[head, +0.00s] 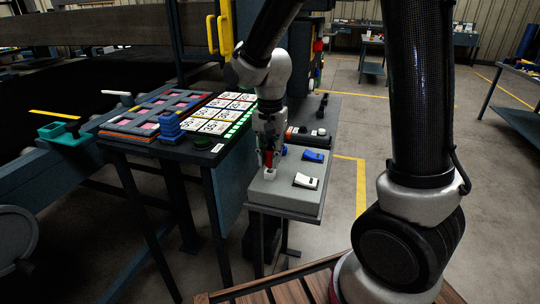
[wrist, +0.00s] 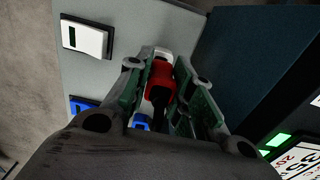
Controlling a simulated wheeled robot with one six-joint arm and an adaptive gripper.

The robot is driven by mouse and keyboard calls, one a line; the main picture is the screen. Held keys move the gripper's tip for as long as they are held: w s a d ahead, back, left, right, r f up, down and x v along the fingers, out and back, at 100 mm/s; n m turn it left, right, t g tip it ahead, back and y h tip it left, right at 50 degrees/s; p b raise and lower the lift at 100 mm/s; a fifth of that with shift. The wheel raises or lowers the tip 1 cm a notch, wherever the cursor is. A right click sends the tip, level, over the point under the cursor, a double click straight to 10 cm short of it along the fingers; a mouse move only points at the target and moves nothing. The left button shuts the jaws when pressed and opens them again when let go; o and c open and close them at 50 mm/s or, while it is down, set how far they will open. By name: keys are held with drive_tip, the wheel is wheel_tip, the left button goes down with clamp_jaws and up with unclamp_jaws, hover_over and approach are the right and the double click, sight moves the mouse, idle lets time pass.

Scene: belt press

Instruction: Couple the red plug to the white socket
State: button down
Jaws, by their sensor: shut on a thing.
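My gripper (head: 268,146) points down over the grey panel and is shut on the red plug (head: 268,159). In the wrist view the red plug (wrist: 160,78) sits between the two finger pads of my gripper (wrist: 168,80). The white socket (head: 270,173) stands on the panel directly below the plug. It shows in the wrist view just beyond the plug's far end (wrist: 162,52), partly covered by plug and fingers. The plug's lower end meets or nearly meets the socket; I cannot tell whether it is inside.
The grey panel (head: 260,191) also bears a white rocker switch (head: 306,181) and a blue one (head: 313,156). A blue part (wrist: 141,121) is close beside the fingers. A table with number cards (head: 215,127) and trays stands left. Open floor lies right.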

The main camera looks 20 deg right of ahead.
sight(270, 146)
drive_tip(key=shift+f, duration=1)
idle(0.4)
drive_tip(key=c, duration=1.2)
unclamp_jaws()
drive_tip(key=shift+o, duration=0.2)
drive_tip(key=shift+r, duration=0.1)
drive_tip(key=shift+r, duration=3.4)
